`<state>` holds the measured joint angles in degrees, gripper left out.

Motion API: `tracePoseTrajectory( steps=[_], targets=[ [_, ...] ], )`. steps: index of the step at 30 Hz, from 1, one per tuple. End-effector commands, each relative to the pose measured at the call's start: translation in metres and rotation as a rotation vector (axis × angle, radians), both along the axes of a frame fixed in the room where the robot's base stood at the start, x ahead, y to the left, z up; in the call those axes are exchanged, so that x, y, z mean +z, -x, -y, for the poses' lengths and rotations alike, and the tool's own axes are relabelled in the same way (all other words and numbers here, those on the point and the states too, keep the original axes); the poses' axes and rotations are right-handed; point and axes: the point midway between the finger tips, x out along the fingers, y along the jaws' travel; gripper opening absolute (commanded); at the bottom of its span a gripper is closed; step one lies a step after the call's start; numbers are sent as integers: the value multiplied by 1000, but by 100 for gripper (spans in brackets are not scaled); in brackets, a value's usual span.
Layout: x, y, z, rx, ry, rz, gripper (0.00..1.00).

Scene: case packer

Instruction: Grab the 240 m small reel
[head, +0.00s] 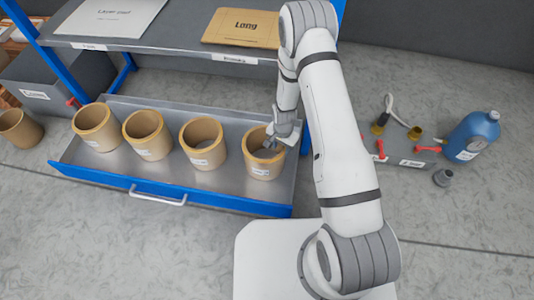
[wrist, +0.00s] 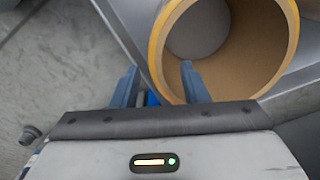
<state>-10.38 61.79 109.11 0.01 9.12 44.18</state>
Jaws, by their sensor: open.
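Several tan hollow reels stand upright in a row in the open grey drawer (head: 115,170). Their white labels are too small to read, so I cannot tell which is the 240 m one. My gripper (head: 270,143) is at the rightmost reel (head: 264,168). In the wrist view my gripper (wrist: 158,84) is open, with this reel (wrist: 293,40) just ahead. The right finger overlaps the reel's hollow inside. The left finger is outside its wall, so the near rim lies between the fingers. Whether either finger touches the wall I cannot tell.
The other drawer reels (head: 203,160) stand left of my gripper. A shelf (head: 180,40) with card sheets overhangs the drawer's back. Another tan reel (head: 19,128) stands left, outside the drawer.

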Motion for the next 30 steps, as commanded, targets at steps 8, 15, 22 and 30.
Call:
tracePoseTrajectory(
  steps=[8, 15, 22, 30],
  targets=[
    [-31, 3, 4, 1, 0, -1, 40],
    [-62, 5, 6, 2, -1, -1, 40],
    [-62, 4, 6, 3, 0, 0, 40],
    [-62, 5, 6, 4, 0, 0, 18]
  ],
)
